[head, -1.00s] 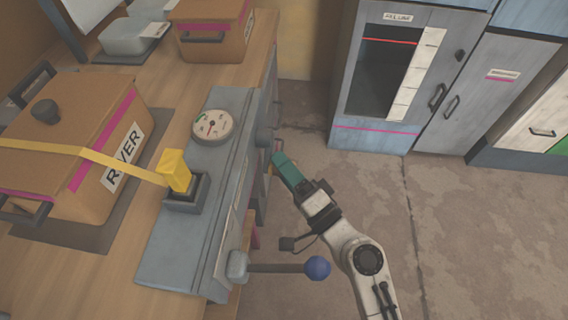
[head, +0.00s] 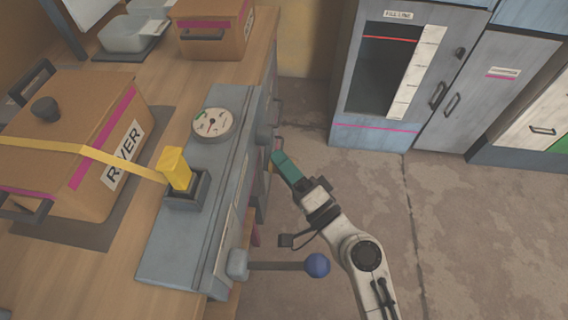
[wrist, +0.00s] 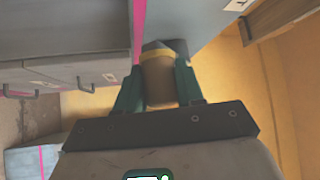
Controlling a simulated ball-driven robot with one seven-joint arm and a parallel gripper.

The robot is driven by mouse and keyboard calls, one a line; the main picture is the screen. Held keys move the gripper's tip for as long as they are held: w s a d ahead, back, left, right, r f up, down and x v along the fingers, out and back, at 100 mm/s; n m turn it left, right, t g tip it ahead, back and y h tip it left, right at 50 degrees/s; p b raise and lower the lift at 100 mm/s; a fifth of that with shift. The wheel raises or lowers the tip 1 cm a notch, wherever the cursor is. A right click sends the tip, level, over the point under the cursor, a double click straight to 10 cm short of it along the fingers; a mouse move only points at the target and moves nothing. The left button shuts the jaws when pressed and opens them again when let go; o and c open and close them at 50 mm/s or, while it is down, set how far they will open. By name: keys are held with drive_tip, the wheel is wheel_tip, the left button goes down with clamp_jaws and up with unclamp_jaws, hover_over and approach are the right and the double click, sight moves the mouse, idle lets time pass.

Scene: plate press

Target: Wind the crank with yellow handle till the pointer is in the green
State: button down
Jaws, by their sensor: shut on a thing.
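The gauge (head: 212,123) is a round white dial on the grey press bench, with a small green patch at its upper left. The needle is too small to read surely, but it does not clearly lie on the green. My gripper (head: 279,160) is at the bench's right side, below the gauge's level. In the wrist view, its teal fingers (wrist: 160,88) are shut on the crank handle (wrist: 159,80), a brownish cylinder with a yellow band. The crank's arm is mostly hidden in the head view.
A lever with a blue ball (head: 317,265) sticks out from the bench near my arm. A yellow block (head: 175,170) and a box marked RIVER (head: 80,120) stand on the left. Grey cabinets (head: 400,80) stand at the back; the floor between is clear.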

drive_tip(key=p, duration=0.2)
drive_tip(key=shift+r+h+p, duration=0.3)
drive_tip(key=shift+r+p, duration=0.05)
drive_tip(key=shift+r, duration=0.05)
drive_tip(key=shift+s+r+m+g+p, duration=0.15)
drive_tip(key=shift+m+g+p, duration=0.3)
drive_tip(key=shift+p, duration=0.7)
drive_tip(key=shift+h+p, duration=0.3)
drive_tip(key=shift+p, duration=0.15)
drive_tip(key=shift+s+m+p, duration=0.1)
drive_tip(key=shift+m+p, duration=0.25)
drive_tip(key=shift+p, duration=0.15)
drive_tip(key=shift+f, duration=0.2)
drive_tip(key=c, duration=0.8)
unclamp_jaws()
